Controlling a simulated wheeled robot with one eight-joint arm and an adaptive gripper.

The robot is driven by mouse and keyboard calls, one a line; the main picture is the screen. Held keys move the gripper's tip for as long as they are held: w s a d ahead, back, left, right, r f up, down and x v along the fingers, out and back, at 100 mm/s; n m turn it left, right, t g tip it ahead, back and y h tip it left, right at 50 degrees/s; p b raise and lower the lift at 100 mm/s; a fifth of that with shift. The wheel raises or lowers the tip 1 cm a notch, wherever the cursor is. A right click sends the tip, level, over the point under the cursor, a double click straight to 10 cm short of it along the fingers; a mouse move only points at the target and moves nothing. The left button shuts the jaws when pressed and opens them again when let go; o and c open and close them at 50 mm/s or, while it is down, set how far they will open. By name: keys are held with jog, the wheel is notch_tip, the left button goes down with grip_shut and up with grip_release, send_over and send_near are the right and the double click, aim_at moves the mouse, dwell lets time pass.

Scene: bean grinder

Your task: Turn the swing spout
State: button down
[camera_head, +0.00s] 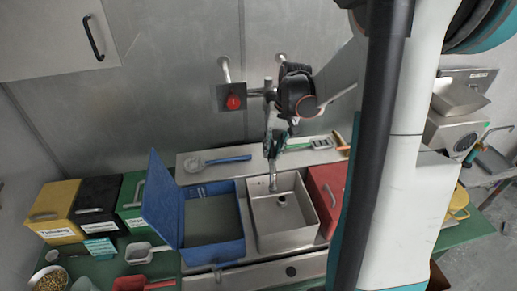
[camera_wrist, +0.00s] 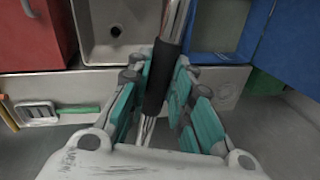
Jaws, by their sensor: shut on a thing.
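The swing spout is a chrome pipe with a black sleeve. In the wrist view the sleeve (camera_wrist: 159,80) lies between the teal finger pads of my gripper (camera_wrist: 162,76), and the chrome pipe (camera_wrist: 176,18) runs on toward the top. My gripper is shut on the spout at the sleeve. In the head view my gripper (camera_head: 275,143) hangs above the back of the steel sink (camera_head: 262,229). The spout's lower end (camera_head: 273,184) shows below it, over the sink's back left part. My gripper and wrist hide much of the spout's upper length.
A red knob (camera_head: 233,101) sits on the wall mount left of my wrist. A blue box (camera_head: 212,252) with its lid raised stands left of the sink, and a red box (camera_head: 326,190) stands right. A ledge behind holds a blue-handled scoop (camera_head: 228,159) and a green-handled brush (camera_head: 300,146).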

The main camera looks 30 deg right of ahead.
jog(key=shift+s+d+n+b, duration=0.15)
jog(key=shift+s+d+n, duration=0.25)
jog(key=shift+d, duration=0.35)
jog(key=shift+s+d+n+b, duration=0.15)
jog(key=shift+s+d+n, duration=0.15)
jog(key=shift+d+n, duration=0.35)
jog(key=shift+d, duration=0.1)
jog(key=c, duration=1.4)
grip_release()
jog(key=shift+c, duration=0.2)
jog(key=shift+r, duration=0.1)
notch_tip(320, 180, up, 12)
jog(key=d, duration=0.2)
jog(key=shift+s, duration=0.45)
jog(key=shift+f, duration=0.2)
